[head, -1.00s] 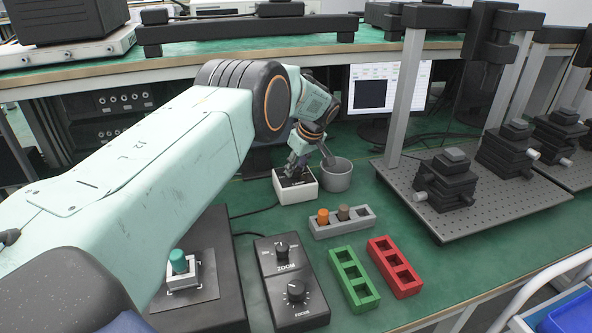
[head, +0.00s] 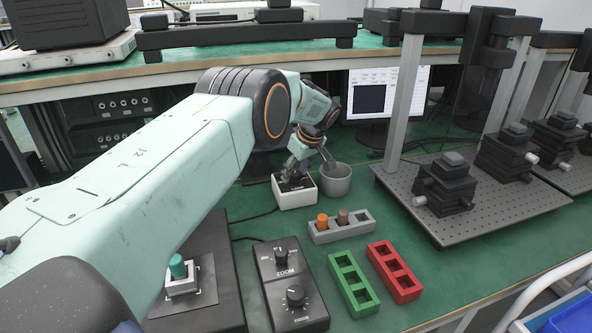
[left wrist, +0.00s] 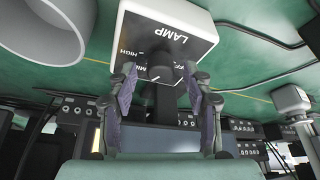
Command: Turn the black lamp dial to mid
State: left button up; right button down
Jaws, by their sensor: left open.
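The white lamp box (head: 296,199) stands on the green bench in the middle of the head view. In the left wrist view, the box (left wrist: 203,22) shows its dark top panel with the words LAMP, HIGH and MID. The black lamp dial (left wrist: 161,66) stands out from that panel. My left gripper (left wrist: 160,82) is open, with one finger on each side of the dial. It also shows over the box in the head view (head: 303,172). I cannot tell if the fingers touch the dial or where its pointer stands. My right gripper is not in view.
A grey round cup (head: 337,182) stands right beside the box. A grey holder (head: 352,233) with pegs, a green rack (head: 352,286), a red rack (head: 393,272) and a black zoom and focus box (head: 290,285) stand nearer. A perforated plate (head: 470,215) lies at the right.

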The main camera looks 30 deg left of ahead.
pick_arm(q)
jog(key=v, duration=1.2)
dwell(0.3)
